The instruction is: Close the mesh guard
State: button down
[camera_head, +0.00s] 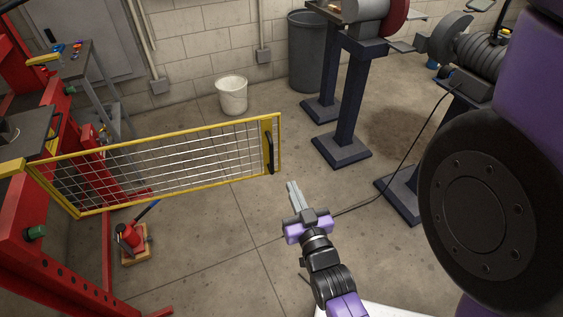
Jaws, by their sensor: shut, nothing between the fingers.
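The mesh guard (160,164) is a yellow-framed panel of wire mesh on the left of the head view. Its left end meets the red frame (40,240), and its free end reaches out over the floor. A black handle (269,152) sits on a yellow plate at that free end. The guard stands out from the red frame, swung open. My gripper (292,185) is shut and empty. It is to the right of and below the handle in the picture, apart from the guard.
A red jack (130,237) on a wooden block stands on the floor below the guard. A white bucket (232,96) and a grey bin (308,50) stand by the back wall. Dark blue machine pedestals (349,100) stand at the right. A black cable (412,160) hangs near my gripper. Floor around my gripper is mostly clear.

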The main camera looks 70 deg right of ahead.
aim_at(278, 154)
jog(key=p+x, duration=0.1)
jog(key=x, duration=0.9)
jog(key=shift+w+d, duration=0.2)
jog(key=shift+d, duration=0.05)
jog(key=shift+w+d, duration=0.1)
